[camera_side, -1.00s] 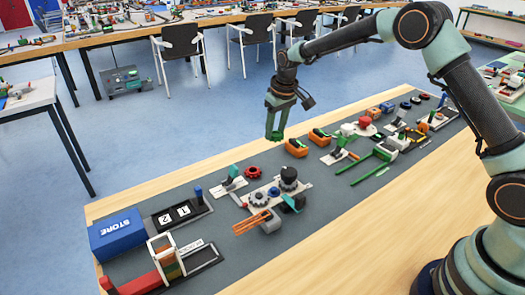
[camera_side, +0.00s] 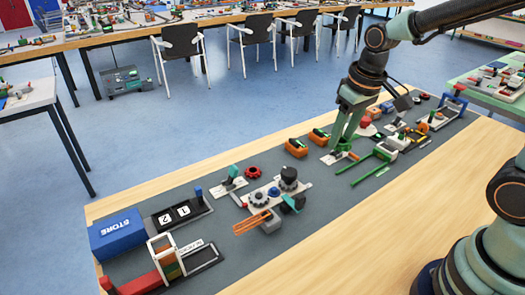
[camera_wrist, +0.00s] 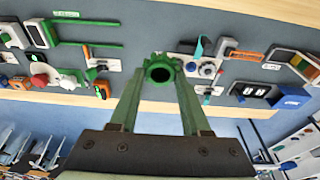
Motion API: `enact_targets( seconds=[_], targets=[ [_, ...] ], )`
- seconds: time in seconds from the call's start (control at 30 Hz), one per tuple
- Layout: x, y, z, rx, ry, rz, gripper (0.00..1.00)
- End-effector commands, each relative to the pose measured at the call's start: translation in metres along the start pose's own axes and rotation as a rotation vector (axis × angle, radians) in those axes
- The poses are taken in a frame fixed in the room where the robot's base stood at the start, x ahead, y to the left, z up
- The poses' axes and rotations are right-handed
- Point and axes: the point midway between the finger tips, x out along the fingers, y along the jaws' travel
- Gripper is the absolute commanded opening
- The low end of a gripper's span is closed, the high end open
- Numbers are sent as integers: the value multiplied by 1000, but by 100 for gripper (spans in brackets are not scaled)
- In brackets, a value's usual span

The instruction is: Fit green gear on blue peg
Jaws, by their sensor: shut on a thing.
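My gripper (camera_side: 337,148) is low over the mat, to the right of the gear plate, in the side view. In the wrist view my gripper (camera_wrist: 160,76) is shut on the green gear (camera_wrist: 160,61), with its round hole facing the camera. The gear cannot be made out clearly in the side view. The blue peg (camera_side: 274,191) stands on a pale plate (camera_side: 304,185), between a grey gear (camera_side: 258,198) and a dark knob-topped part (camera_side: 288,178). A small blue spot in the wrist view (camera_wrist: 191,66) looks like the peg. The gear is apart from it.
A red gear (camera_side: 253,172) lies behind the plate. Orange blocks (camera_side: 296,148) stand left of my gripper, and a green fork-shaped part (camera_side: 368,171) lies to its right. Bare mat shows in front of the orange blocks.

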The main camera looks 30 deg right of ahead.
Motion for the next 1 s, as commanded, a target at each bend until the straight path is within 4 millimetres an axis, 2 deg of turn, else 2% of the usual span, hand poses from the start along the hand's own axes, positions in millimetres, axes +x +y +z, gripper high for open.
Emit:
enact_targets(
  seconds=[0.1, 0.2, 0.37, 0.47, 0.57, 0.73, 0.9, 1.0],
  targets=[
    [-2, 0, 12, 5, 1, 0, 0],
    [-2, 1, 16, 7, 1, 0, 0],
    [-2, 1, 17, 9, 0, 1, 0],
    [-2, 9, 16, 31, 0, 6, 0],
    [-4, 30, 14, 88, 1, 18, 0],
    [-12, 88, 17, 244, 1, 52, 0],
    [-20, 145, 31, 402, 0, 85, 0],
    [-25, 170, 40, 473, -2, 101, 0]
  ],
)
